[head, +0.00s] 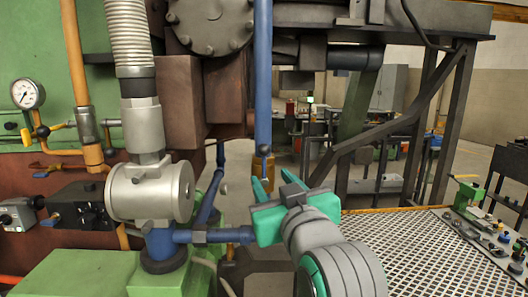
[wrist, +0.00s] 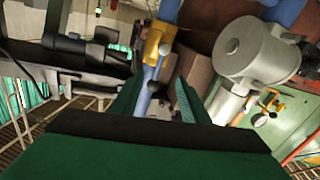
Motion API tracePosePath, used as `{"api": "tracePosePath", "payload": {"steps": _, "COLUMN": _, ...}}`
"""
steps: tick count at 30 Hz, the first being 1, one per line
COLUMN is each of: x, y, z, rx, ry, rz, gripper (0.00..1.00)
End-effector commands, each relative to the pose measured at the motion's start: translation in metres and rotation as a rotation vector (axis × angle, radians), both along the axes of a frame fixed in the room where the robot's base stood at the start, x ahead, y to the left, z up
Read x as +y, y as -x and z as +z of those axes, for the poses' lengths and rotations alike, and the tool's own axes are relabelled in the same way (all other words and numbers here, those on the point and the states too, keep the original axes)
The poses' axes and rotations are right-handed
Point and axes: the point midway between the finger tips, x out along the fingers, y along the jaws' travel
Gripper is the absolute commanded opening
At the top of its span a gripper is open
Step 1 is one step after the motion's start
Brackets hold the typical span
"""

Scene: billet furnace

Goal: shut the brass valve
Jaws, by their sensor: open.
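The brass valve (head: 262,168) is a yellow-brown fitting at the lower end of a vertical blue pipe in the head view. My gripper (head: 266,186) has green fingers and is just below and in front of the valve in the head view. In the wrist view my gripper (wrist: 158,88) has its fingers spread, with the valve beyond the gap between them. Nothing is held. My gripper partly covers the valve's lower end in the head view.
A grey cylindrical housing (head: 150,190) stands to the left, with a blue pipe (head: 214,236) running from it towards my gripper. A pressure gauge (head: 27,93) is at far left. A mesh-topped table (head: 420,245) with small parts lies to the right. A dark steel frame stands behind.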

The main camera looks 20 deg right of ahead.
Motion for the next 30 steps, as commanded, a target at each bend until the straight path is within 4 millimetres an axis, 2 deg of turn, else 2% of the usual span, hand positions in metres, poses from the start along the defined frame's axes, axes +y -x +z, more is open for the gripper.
{"api": "tracePosePath", "payload": {"steps": 1, "x": -0.001, "y": 0.007, "z": 0.014, "rx": -0.006, "ry": 0.014, "rz": -0.003, "gripper": 0.41}}
{"api": "tracePosePath", "payload": {"steps": 3, "x": -0.001, "y": 0.013, "z": 0.026, "rx": -0.006, "ry": 0.028, "rz": -0.004, "gripper": 0.41}}
{"api": "tracePosePath", "payload": {"steps": 7, "x": -0.001, "y": 0.020, "z": 0.037, "rx": -0.003, "ry": 0.042, "rz": -0.004, "gripper": 0.41}}
{"api": "tracePosePath", "payload": {"steps": 11, "x": -0.002, "y": 0.015, "z": 0.039, "rx": -0.001, "ry": 0.045, "rz": -0.003, "gripper": 0.41}}
{"api": "tracePosePath", "payload": {"steps": 14, "x": -0.003, "y": 0.003, "z": 0.038, "rx": 0.001, "ry": 0.043, "rz": -0.002, "gripper": 0.41}}
{"api": "tracePosePath", "payload": {"steps": 24, "x": -0.008, "y": -0.055, "z": 0.038, "rx": 0.001, "ry": 0.043, "rz": -0.004, "gripper": 0.41}}
{"api": "tracePosePath", "payload": {"steps": 30, "x": -0.009, "y": -0.078, "z": 0.038, "rx": -0.001, "ry": 0.043, "rz": -0.003, "gripper": 0.41}}
